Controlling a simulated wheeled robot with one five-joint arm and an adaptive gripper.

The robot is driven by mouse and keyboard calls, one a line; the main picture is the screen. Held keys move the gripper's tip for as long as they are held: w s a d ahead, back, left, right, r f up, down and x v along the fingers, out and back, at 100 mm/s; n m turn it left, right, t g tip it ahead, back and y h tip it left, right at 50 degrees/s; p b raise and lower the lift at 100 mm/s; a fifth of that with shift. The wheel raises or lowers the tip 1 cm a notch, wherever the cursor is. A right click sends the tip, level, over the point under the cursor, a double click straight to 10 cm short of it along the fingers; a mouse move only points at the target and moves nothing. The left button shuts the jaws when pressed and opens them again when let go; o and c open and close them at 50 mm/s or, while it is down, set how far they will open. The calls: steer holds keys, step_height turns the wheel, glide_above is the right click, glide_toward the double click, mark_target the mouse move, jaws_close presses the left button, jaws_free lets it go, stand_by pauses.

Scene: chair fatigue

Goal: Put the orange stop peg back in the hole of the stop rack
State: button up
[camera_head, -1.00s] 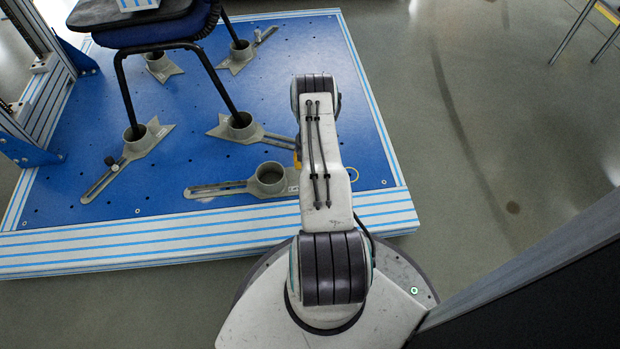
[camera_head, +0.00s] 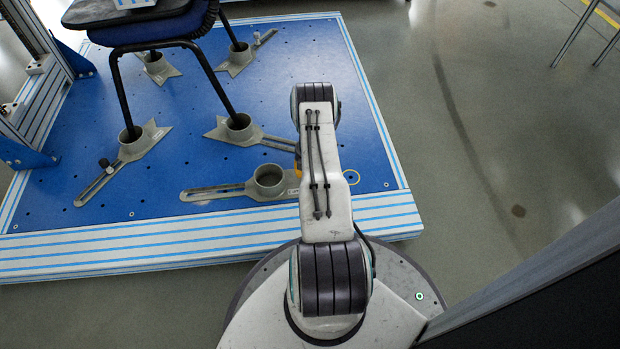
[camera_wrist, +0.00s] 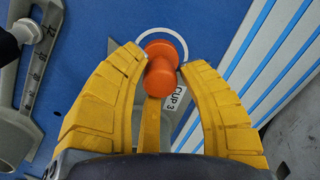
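The orange stop peg (camera_wrist: 161,70) shows in the wrist view, with two rounded ends and a narrower waist. It sits between the yellow fingertips of my gripper (camera_wrist: 163,62), which look closed in on it from both sides. The arm hides the peg in the head view. There, only a sliver of my yellow gripper (camera_head: 298,170) shows beside the arm. Behind the peg, in the wrist view, a pale ring (camera_wrist: 184,42) is marked on the blue platform. The ring also shows in the head view (camera_head: 358,177), just right of the arm. I cannot make out the stop rack.
An empty grey cup holder (camera_head: 268,181) with a slotted foot is left of the arm. A "CUP 3" label (camera_wrist: 175,98) lies close to the peg. A chair (camera_head: 150,35) stands with its legs in other cups on the blue platform (camera_head: 100,215).

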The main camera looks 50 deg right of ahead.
jaws_close()
steer(key=shift+r, duration=0.3)
steer(key=shift+r+p, duration=1.15)
steer(key=shift+r, duration=0.6)
steer(key=shift+r, duration=0.25)
steer(key=shift+r+p, duration=1.1)
steer(key=shift+r, duration=0.7)
